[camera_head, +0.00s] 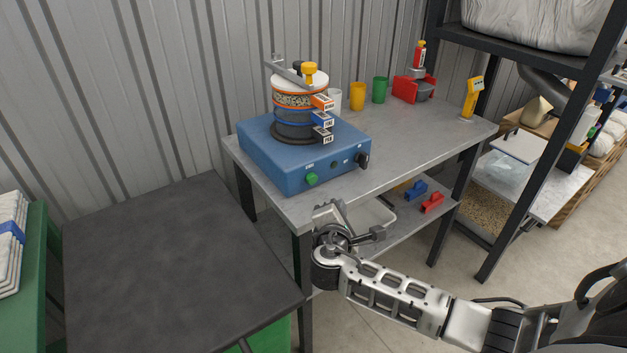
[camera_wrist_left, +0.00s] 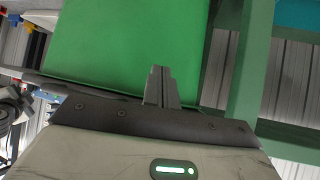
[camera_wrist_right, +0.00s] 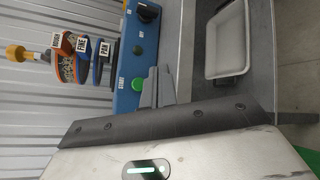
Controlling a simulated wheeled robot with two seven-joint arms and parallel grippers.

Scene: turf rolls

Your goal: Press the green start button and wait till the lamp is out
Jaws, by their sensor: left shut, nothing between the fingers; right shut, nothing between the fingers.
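A blue sieve shaker (camera_head: 285,165) stands on the grey metal bench, with its green start button (camera_head: 311,178) on the front panel. The button also shows in the right wrist view (camera_wrist_right: 138,83), beside the START label. A small round lamp (camera_head: 334,165) sits to its right and looks dark, unlit; a black knob (camera_head: 362,160) is further right. My right gripper (camera_head: 330,208) is shut and empty, in front of the bench edge and below the button. In the right wrist view its fingertips (camera_wrist_right: 157,82) appear close beside the button; contact cannot be told. My left gripper (camera_wrist_left: 161,82) is shut and empty, over a green surface.
Stacked sieves (camera_head: 297,105) with labelled tags sit on the shaker under a clamp bar. A white tray (camera_head: 372,215) lies on the lower shelf. A dark table (camera_head: 170,265) is at left; a rack post stands right.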

